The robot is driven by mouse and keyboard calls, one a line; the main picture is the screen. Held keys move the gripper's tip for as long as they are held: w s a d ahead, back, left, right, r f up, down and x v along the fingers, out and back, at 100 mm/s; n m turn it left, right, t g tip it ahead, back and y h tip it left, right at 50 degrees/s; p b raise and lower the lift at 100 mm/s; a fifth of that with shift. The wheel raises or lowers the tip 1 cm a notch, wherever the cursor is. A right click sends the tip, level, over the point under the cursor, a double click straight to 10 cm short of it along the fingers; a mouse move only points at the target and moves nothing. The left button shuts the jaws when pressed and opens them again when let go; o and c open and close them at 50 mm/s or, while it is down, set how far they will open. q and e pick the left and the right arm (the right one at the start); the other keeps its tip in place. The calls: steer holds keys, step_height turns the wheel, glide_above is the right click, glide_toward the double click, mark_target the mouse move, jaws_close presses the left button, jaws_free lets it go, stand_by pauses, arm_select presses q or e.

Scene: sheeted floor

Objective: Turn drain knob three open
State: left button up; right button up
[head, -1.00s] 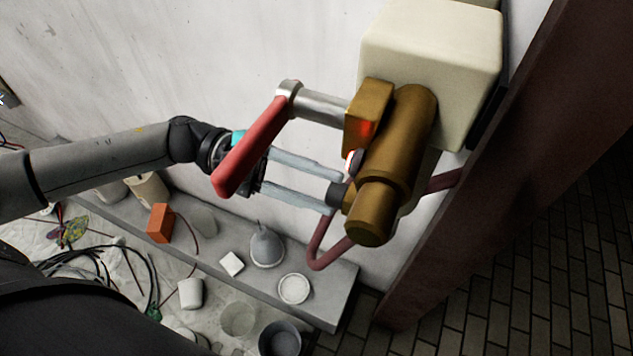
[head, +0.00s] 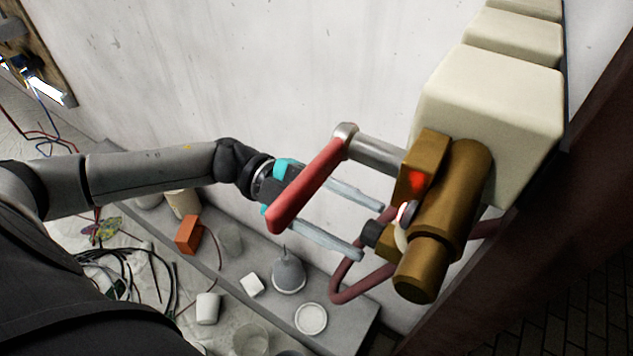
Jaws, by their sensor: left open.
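A brass valve body (head: 446,220) juts from a cream block on the wall. A small dark knob (head: 372,234) sticks out from its left side, with a pale round part (head: 405,215) beside it. No number shows on the knob. A red lever handle (head: 306,184) on a metal stem hangs from the same unit and partly covers my gripper. My right gripper is out of view.
More cream blocks (head: 512,36) line up behind this one. A dark red pipe (head: 358,291) bends below the knob. A grey ledge (head: 345,325) below holds an orange block (head: 189,234), a white dish (head: 311,318) and containers. A dark post (head: 520,240) stands at right.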

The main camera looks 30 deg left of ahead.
arm_select(q)
steer(key=a+b, duration=0.2)
steer(key=a, duration=1.3)
steer(key=shift+w+a, duration=0.15)
steer(key=shift+w, duration=0.1)
